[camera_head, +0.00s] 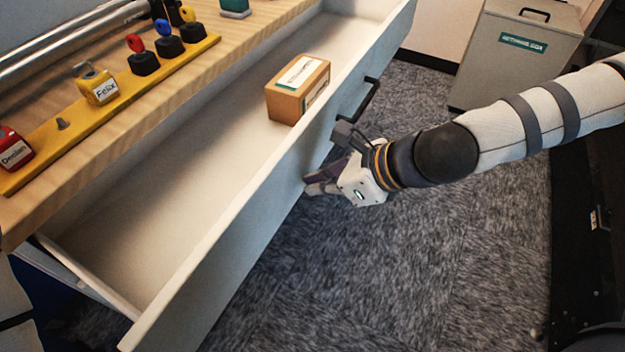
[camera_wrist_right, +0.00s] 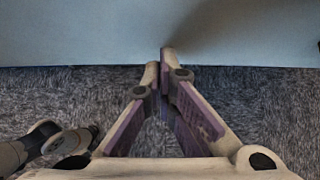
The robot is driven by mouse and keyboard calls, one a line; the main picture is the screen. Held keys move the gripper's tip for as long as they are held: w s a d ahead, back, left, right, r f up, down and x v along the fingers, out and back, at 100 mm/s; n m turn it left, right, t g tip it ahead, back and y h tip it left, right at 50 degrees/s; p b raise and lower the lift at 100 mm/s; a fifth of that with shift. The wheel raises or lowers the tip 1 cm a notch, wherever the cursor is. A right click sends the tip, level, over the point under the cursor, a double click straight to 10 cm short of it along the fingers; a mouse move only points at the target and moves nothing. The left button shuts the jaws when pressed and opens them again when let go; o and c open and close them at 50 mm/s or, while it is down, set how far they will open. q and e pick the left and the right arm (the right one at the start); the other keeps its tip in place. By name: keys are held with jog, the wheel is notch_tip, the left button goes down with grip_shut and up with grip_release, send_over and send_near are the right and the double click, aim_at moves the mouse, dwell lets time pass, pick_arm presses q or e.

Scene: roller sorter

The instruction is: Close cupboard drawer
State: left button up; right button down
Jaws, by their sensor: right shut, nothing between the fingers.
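The white cupboard drawer (camera_head: 215,255) is pulled out below the wooden worktop in the head view. A brown box (camera_head: 298,88) with white labels lies inside it. The black drawer handle (camera_head: 362,100) is on the outer front face. My right gripper (camera_head: 308,184) is shut and empty, with its fingertips at the drawer front, below the handle. In the right wrist view the closed fingers (camera_wrist_right: 162,62) overlap the pale drawer front (camera_wrist_right: 90,35); I cannot tell whether they touch it. My left gripper is out of view.
The wooden worktop (camera_head: 215,60) carries a yellow strip (camera_head: 120,112) with padlocks and small tagged items. A grey bin (camera_head: 515,60) stands at the back right. Grey carpet (camera_head: 440,270) lies open in front of the drawer.

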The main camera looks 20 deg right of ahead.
jog(key=shift+w+a+r, duration=0.1)
jog(key=shift+w+a, duration=0.15)
